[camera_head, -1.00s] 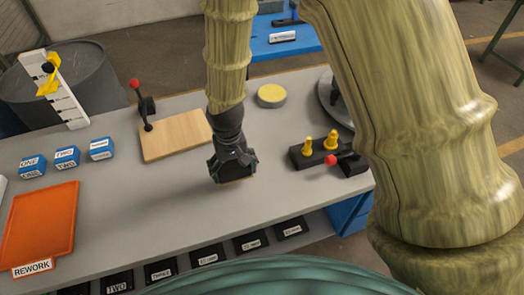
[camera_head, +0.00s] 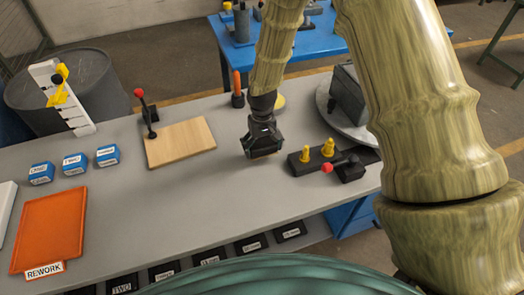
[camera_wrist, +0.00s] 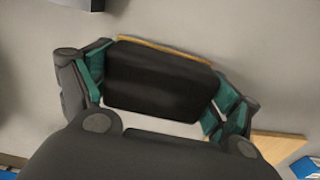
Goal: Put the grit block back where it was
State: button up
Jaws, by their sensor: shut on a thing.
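My gripper (camera_head: 260,140) is over the grey bench, between the wooden board and the black fixture with yellow pegs. It is shut on the grit block (camera_wrist: 158,82), which shows in the wrist view as a dark block with a thin tan layer along its far edge. The teal finger pads press on its two ends.
The black fixture (camera_head: 303,167) with yellow pegs and a red-knobbed lever stands close on the right. The wooden board (camera_head: 180,142) lies left, with a red-knobbed lever (camera_head: 146,112) behind. A round turntable (camera_head: 350,128), a yellow disc (camera_head: 279,102) and an orange-handled tool (camera_head: 237,90) stand beyond.

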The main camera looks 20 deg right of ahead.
aim_at(262, 153)
jog(key=shift+f+p, duration=0.8)
jog(key=shift+f, duration=0.95)
jog(key=shift+f, duration=0.15)
jog(key=o, duration=1.1)
jog(key=shift+r+b, duration=1.85)
jog(key=shift+r, duration=4.3)
